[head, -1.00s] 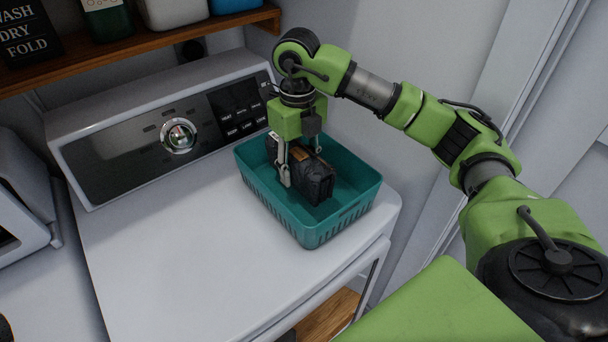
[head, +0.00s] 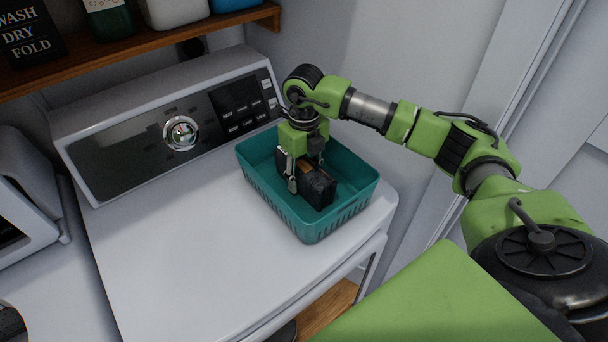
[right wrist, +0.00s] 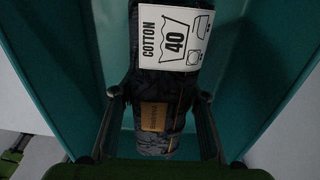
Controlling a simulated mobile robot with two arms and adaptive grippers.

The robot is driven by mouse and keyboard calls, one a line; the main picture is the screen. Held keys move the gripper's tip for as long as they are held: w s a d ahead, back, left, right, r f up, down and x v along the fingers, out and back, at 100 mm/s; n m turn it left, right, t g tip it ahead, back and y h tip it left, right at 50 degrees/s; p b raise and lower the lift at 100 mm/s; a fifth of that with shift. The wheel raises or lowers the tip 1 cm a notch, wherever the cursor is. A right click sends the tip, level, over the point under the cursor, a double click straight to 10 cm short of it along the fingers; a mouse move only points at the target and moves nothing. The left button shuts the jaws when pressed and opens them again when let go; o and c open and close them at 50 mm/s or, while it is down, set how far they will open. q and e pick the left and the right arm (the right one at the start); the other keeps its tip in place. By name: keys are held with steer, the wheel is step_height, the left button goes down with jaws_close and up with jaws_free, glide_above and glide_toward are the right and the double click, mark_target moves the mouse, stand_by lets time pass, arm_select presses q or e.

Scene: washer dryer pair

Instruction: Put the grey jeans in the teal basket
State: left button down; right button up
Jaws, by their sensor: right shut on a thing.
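The grey jeans (head: 319,190), a dark folded bundle with a brown patch, are inside the teal basket (head: 325,222). My right gripper (head: 305,177) reaches down into the basket from above and is shut on the jeans. In the right wrist view the jeans (right wrist: 160,78) lie between the two fingers (right wrist: 158,100), with a white "COTTON 40" tag showing, and teal basket walls (right wrist: 55,55) rise on both sides. I cannot tell whether the jeans touch the basket floor. My left gripper is not in view.
A control panel (head: 180,135) with a knob runs along the back. A wooden shelf (head: 140,52) with containers hangs above. The machine top left of the basket is clear.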

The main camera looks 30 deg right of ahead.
steer(key=o, duration=1.6)
steer(key=shift+f, duration=0.1)
steer(key=shift+r, duration=0.4)
step_height(320, 180, up, 11)
steer(key=b, duration=0.3)
steer(key=shift+f, duration=0.15)
steer(key=shift+r, duration=0.45)
